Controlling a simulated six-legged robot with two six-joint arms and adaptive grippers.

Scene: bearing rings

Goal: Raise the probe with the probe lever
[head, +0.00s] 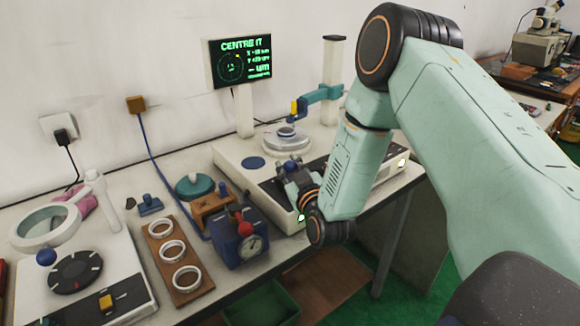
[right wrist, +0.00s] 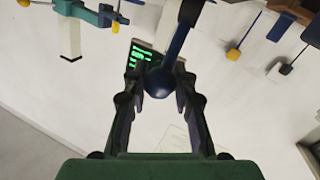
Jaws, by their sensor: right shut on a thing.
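The probe lever (right wrist: 178,42) shows in the right wrist view as a dark blue rod ending in a round knob (right wrist: 160,83). My right gripper (right wrist: 161,98) has its fingers closed around this knob. In the head view my right gripper (head: 292,170) is at the front of the white measuring machine (head: 233,152), and the lever is mostly hidden behind it. The probe (head: 297,107), yellow and blue on a teal arm (head: 322,94), stands above the round turntable (head: 287,142). Whether its tip touches the part there is too small to tell. My left gripper is out of view.
The screen (head: 240,61) reads "CENTRE IT". Left of the machine are a blue gauge block with a red knob (head: 245,228), a wooden tray (head: 158,262) with white rings, and a magnifier (head: 45,226). A green bin (head: 262,305) is below the table edge.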

